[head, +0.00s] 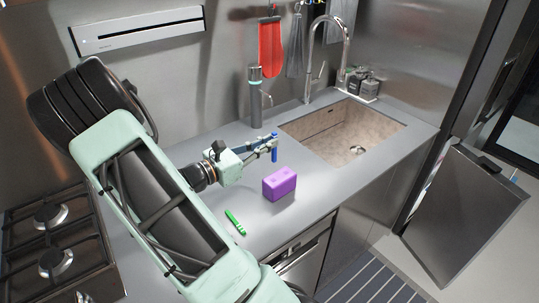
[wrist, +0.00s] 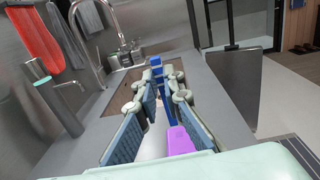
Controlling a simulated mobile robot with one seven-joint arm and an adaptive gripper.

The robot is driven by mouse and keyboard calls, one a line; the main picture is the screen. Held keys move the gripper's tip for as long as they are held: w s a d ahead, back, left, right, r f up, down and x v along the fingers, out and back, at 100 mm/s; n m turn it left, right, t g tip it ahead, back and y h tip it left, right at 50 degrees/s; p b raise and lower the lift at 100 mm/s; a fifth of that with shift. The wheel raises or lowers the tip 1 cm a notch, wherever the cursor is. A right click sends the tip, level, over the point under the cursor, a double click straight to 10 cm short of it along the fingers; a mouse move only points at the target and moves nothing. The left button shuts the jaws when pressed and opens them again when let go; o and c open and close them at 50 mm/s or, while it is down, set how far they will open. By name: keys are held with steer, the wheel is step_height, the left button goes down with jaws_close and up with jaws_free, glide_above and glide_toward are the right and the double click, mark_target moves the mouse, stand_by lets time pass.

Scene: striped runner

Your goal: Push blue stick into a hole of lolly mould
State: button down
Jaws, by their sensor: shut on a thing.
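The blue stick (head: 275,154) is upright in my gripper (head: 268,146), which is shut on it, above the counter. In the wrist view the blue stick (wrist: 156,76) shows between the fingertips (wrist: 157,79). The purple lolly mould (head: 279,184) sits on the counter, nearer the front edge than the stick. Holes in its top are faint in the head view. In the wrist view the mould (wrist: 179,139) is partly hidden by my right finger. The stick appears apart from the mould.
A green stick (head: 235,223) lies on the counter near the front edge. The sink (head: 342,132) with its tap (head: 324,62) is at the back right. The stove (head: 57,240) is at the left.

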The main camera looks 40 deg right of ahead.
steer(key=b, duration=0.6)
glide_above(267, 184)
steer(key=shift+f, duration=3.8)
steer(key=shift+r, duration=0.25)
steer(key=shift+f+b, duration=1.75)
steer(key=shift+f, duration=1.2)
steer(key=c, duration=2)
jaws_free()
steer(key=a, duration=1.2)
steer(key=shift+w, duration=0.35)
